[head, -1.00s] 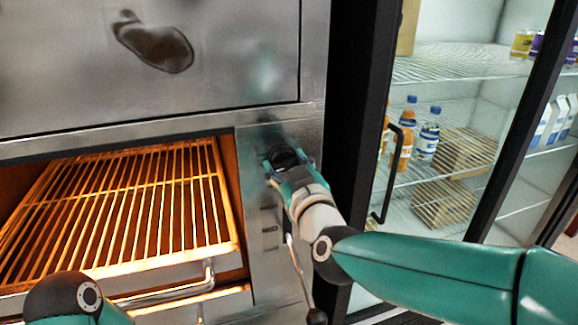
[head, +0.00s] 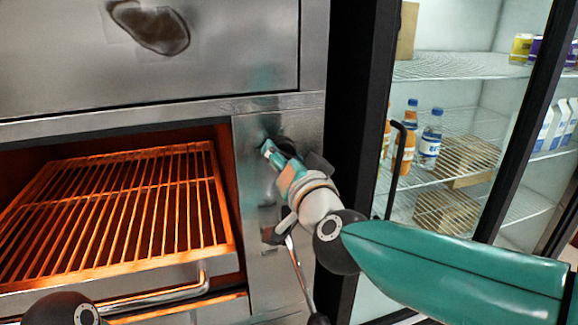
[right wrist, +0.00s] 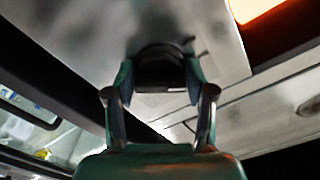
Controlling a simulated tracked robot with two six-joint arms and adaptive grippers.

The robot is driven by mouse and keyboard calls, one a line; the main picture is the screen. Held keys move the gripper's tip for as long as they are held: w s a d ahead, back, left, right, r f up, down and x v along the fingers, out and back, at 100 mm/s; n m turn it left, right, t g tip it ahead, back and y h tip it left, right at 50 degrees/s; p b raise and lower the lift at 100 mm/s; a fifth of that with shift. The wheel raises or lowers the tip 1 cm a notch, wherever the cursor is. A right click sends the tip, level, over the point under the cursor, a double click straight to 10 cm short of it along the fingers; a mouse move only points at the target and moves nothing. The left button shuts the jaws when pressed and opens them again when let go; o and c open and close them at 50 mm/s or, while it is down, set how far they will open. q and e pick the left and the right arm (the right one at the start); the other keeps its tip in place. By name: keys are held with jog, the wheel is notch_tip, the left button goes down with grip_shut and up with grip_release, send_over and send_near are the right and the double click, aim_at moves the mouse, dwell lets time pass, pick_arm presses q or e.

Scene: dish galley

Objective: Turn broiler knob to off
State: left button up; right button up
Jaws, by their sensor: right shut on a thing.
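The broiler knob (head: 287,146) is a dark round knob on the steel panel right of the broiler opening. It also shows in the right wrist view as a black knob (right wrist: 160,66) between the fingers. My right gripper (head: 279,157) is shut on it, with one finger on each side. The gripper hides most of the knob in the head view, and I cannot read any marking of its setting. The broiler grate (head: 120,210) glows orange-red. My left gripper is out of view.
A metal lever (head: 299,268) hangs just below my right gripper. A drawer handle (head: 160,297) runs under the grate. At right stands a glass-door fridge with a black handle (head: 396,170), bottles (head: 430,140) and boxes inside.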

jog(key=m+b, duration=0.1)
jog(key=m, duration=0.2)
jog(key=m+b, duration=0.1)
jog(key=m, duration=0.1)
jog(key=shift+w+d+r+m, duration=0.1)
jog(key=shift+d+r+m, duration=0.1)
jog(key=shift+m, duration=0.2)
jog(key=m+b, duration=0.2)
jog(key=m, duration=0.3)
jog(key=shift+m, duration=0.4)
jog(key=o, duration=1.2)
jog(key=shift+w+f, duration=0.1)
jog(key=shift+f, duration=0.05)
